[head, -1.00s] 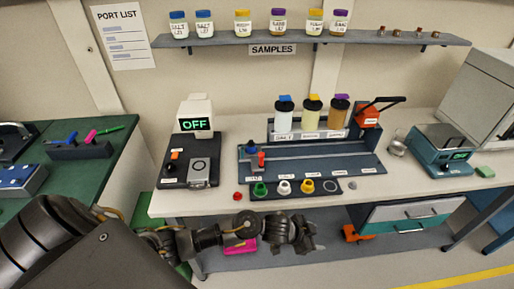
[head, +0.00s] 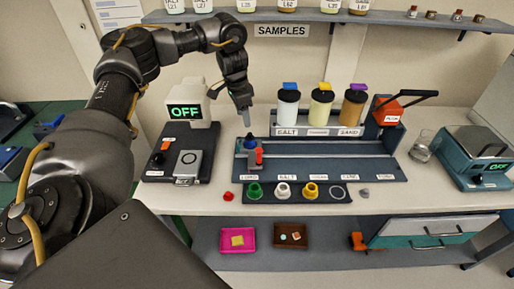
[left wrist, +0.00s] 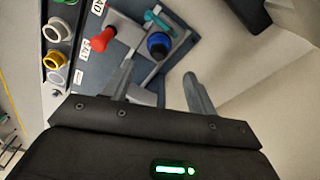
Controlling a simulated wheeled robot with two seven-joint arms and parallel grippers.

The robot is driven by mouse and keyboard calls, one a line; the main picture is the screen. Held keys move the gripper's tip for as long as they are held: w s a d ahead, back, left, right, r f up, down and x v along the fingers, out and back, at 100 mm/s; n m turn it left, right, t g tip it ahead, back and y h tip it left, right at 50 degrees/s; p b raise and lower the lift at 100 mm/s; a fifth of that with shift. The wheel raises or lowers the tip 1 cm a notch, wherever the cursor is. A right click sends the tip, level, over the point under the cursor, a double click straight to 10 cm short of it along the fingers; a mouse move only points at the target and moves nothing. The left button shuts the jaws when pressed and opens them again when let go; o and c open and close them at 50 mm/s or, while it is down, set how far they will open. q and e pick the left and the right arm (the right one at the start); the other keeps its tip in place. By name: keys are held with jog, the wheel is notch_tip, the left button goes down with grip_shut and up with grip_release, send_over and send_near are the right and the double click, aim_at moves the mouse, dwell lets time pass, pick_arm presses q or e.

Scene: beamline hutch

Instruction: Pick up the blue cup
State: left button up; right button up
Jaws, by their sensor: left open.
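A small round blue piece with a dark top, which looks like the blue cup (head: 250,141), stands at the left end of the dark blue-grey bench rig (head: 330,163), beside a red part (head: 259,156). In the left wrist view the blue cup (left wrist: 158,45) lies just beyond the fingertips, roughly between them, with the red part (left wrist: 103,40) to its left. My left gripper (head: 244,115) hangs pointing down, a little above and behind the blue cup, apart from it. The left wrist view shows its two fingers (left wrist: 159,70) spread and empty. My right gripper is out of view.
Green (head: 255,190), white (head: 283,190) and yellow (head: 310,191) cups stand along the rig's front strip. Tall capped canisters (head: 321,106) stand right of my gripper. A box reading OFF (head: 187,110) stands to its left. The sample shelf (head: 380,20) is above.

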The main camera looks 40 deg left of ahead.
aim_at(249, 134)
pick_arm(q)
jog(key=f, duration=0.3)
jog(key=w+d+f+b, duration=0.1)
jog(key=f, duration=0.1)
jog(key=shift+a+f, duration=0.1)
jog(key=shift+f, duration=0.1)
jog(key=f, duration=0.1)
jog(key=f+p, duration=0.1)
jog(key=f, duration=0.2)
jog(key=shift+w+f+p, duration=0.1)
jog(key=shift+w+p, duration=0.2)
jog(key=shift+w, duration=0.05)
jog(key=shift+f, duration=0.5)
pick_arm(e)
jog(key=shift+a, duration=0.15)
